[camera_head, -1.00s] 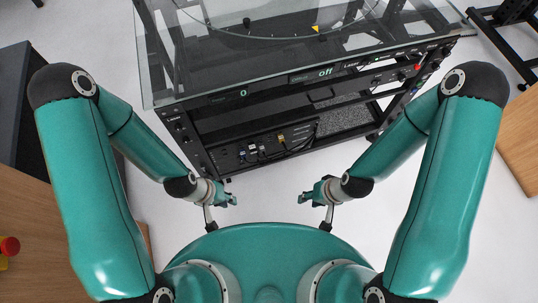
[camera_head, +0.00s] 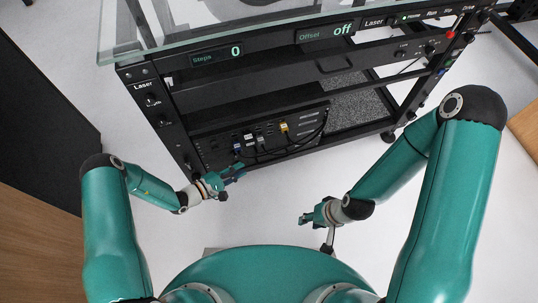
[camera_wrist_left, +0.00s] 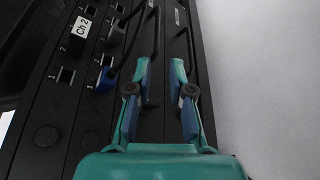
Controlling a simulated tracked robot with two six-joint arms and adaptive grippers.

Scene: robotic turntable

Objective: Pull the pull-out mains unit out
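The mains unit (camera_head: 212,150) seems to be the black box low in the rack, its front carrying sockets and blue, grey and yellow plugs with black cables. In the left wrist view its black panel (camera_wrist_left: 97,125) fills much of the picture, with a blue plug (camera_wrist_left: 106,78) and a "Ch 2" label. My left gripper (camera_head: 236,174) is just in front of the unit's lower front. In the left wrist view its fingers (camera_wrist_left: 157,75) are apart with nothing clearly held; contact cannot be told. My right gripper (camera_head: 306,217) hangs over the floor, apart from the rack; its opening is too small to judge.
The rack (camera_head: 185,103) has a glass top (camera_head: 112,38) and display panels reading "Steps 0" and "Offset off". A grey speckled surface (camera_head: 355,108) lies right of the unit. Pale floor (camera_head: 270,215) is clear in front of the rack. A dark cabinet (camera_head: 45,130) stands at left.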

